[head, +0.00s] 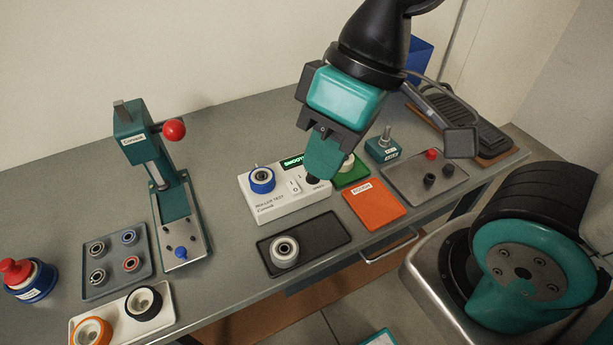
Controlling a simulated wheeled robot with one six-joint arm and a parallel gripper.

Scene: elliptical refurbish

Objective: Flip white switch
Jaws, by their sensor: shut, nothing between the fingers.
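The white switch (294,185) is a small rocker on the top face of the white roller test box (275,208), beside a blue-rimmed roller (262,180). My gripper (317,176) is teal and dark grey, points down and is shut and empty. I cannot tell whether the tip touches the box.
A black tray (325,233) with a roller lies in front of the box. An orange plate (373,204) and a grey tray (408,190) lie to the right. A teal press (137,137) with a red ball handle stands at left, near a tray of bearings (115,280).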

